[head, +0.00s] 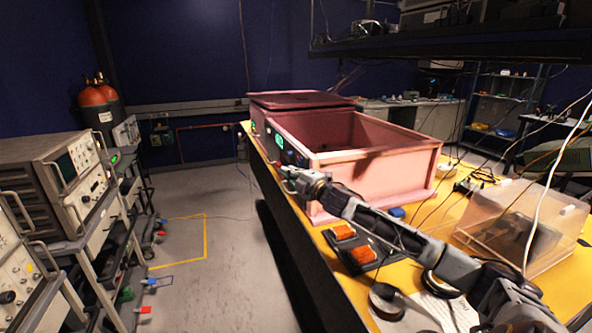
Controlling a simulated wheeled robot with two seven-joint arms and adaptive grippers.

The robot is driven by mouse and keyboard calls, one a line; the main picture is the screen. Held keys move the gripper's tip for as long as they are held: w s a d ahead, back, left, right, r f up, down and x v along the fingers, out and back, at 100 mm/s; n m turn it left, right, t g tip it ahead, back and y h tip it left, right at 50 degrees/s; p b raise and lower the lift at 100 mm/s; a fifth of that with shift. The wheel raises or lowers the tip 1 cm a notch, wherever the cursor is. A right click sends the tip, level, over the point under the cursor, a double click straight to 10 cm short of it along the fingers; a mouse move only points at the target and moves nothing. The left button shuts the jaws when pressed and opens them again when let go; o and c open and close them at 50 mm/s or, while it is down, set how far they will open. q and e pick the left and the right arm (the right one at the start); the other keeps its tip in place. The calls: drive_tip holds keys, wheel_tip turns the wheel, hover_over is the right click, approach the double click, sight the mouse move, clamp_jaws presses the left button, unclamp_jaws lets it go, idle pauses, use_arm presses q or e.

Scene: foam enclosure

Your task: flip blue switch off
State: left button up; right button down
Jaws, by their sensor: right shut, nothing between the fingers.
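The pink foam enclosure (385,165) stands on the yellow table. Its left face has a dark panel with a small green display (279,141). My right arm reaches in from the lower right across the table. My right gripper (281,172) is shut and empty, beside the near end of that panel. I cannot tell whether it touches the panel. I cannot make out a blue switch on the panel; the gripper and the steep angle hide part of it. A small blue object (396,212) lies on the table by the enclosure. My left gripper is not in view.
Two orange rocker-like parts (362,255) on a dark base lie on the yellow table (318,240) near my arm. A clear box (515,225) and cables are at the right. Instrument racks (60,185) stand at the left. The floor between is open.

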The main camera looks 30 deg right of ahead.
sight(300, 163)
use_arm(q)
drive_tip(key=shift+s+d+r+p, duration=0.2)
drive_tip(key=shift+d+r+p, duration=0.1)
use_arm(e)
drive_tip(key=shift+w+a+r, duration=0.15)
drive_tip(key=shift+w, duration=1.15)
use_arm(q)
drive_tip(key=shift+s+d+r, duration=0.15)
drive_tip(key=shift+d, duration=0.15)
use_arm(e)
drive_tip(key=shift+s+d+f, duration=0.1)
drive_tip(key=shift+s+d, duration=0.05)
drive_tip(key=shift+d, duration=0.5)
drive_tip(key=shift+s+d+f, duration=0.15)
drive_tip(key=shift+s+d, duration=0.05)
drive_tip(key=shift+d, duration=0.45)
drive_tip(key=shift+s+d+f, duration=0.1)
drive_tip(key=shift+s+d, duration=0.05)
drive_tip(key=shift+d, duration=0.5)
